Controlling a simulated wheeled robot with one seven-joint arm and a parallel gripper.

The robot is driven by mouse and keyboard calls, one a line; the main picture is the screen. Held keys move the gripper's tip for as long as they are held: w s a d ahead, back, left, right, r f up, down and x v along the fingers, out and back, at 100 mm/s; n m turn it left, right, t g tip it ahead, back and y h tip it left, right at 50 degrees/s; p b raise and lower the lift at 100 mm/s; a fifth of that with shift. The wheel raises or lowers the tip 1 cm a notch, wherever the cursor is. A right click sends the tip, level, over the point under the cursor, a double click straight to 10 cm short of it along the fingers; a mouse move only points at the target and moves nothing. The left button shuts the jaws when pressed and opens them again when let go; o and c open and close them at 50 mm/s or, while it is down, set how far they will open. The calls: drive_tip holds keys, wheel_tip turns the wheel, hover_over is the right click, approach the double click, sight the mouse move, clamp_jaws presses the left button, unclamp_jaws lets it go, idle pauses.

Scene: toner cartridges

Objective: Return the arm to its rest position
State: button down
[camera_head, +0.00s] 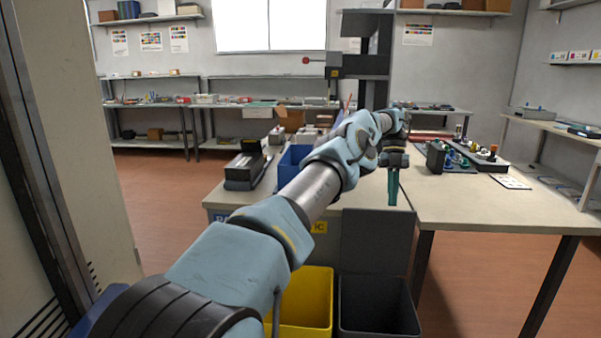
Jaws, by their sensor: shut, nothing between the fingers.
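My arm reaches forward from the bottom left to the middle of the picture, over the near edge of the bench. My gripper (393,187) hangs from its end and points down at the bench area. Its teal fingers are together, with nothing seen between them. The wrist is apart from the things around it.
A yellow bin (305,300) and a dark grey bin (378,308) stand below the bench front. A blue bin (291,165) and a black device (244,170) are on the bench (222,196). The right table (480,205) holds a tray of parts (478,158); its front is clear.

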drive_tip(key=s+a+r+n+t, duration=0.2)
drive_tip(key=s+a+n, duration=0.3)
drive_tip(key=a+n, duration=0.5)
drive_tip(key=s+a+r+n+t, duration=0.2)
drive_tip(key=s+a+n+t, duration=0.15)
drive_tip(key=a+n, duration=0.65)
drive_tip(key=s+a+f+n, duration=0.1)
drive_tip(key=s+a+n, duration=0.5)
drive_tip(key=s+n, duration=0.2)
drive_tip(key=s+a+f+n+t+h, duration=0.1)
drive_tip(key=s+a+f+n, duration=0.1)
drive_tip(key=s+a+n, duration=0.5)
drive_tip(key=shift+s+n, duration=0.8)
drive_tip(key=shift+s, duration=0.35)
